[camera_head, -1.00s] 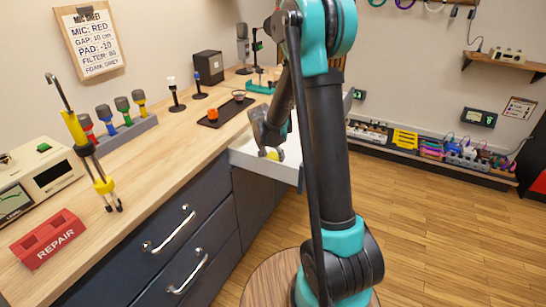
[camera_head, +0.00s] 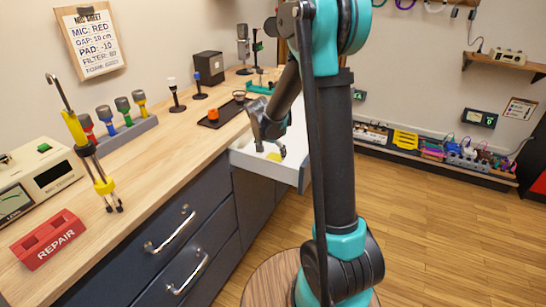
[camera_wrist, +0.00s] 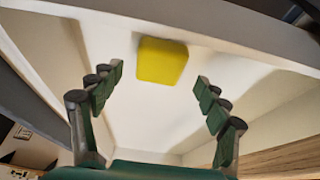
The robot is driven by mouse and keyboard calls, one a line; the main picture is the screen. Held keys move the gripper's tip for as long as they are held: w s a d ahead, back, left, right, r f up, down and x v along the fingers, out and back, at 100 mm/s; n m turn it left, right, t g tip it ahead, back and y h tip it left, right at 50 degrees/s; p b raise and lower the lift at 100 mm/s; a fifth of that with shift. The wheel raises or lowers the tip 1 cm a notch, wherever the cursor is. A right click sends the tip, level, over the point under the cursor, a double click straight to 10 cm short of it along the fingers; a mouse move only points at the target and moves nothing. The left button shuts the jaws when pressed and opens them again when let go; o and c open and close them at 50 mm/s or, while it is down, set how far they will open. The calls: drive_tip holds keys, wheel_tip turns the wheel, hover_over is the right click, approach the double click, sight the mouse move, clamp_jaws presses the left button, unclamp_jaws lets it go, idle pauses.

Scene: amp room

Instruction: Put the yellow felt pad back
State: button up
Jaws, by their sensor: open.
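The yellow felt pad (camera_wrist: 162,61) lies flat on the white floor of the open drawer (camera_wrist: 130,120), near one wall. In the head view my gripper (camera_head: 271,150) hangs over the drawer, apart from the pad.
The wooden counter (camera_head: 150,150) runs along the left above the drawer. A dark tray (camera_head: 222,116) with an orange item (camera_head: 213,115) sits near the drawer. Two dark drawers with handles (camera_head: 170,230) are closed. The wooden floor at right is clear.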

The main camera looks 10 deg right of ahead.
drive_tip(key=v, duration=0.8)
drive_tip(key=shift+r, duration=0.4)
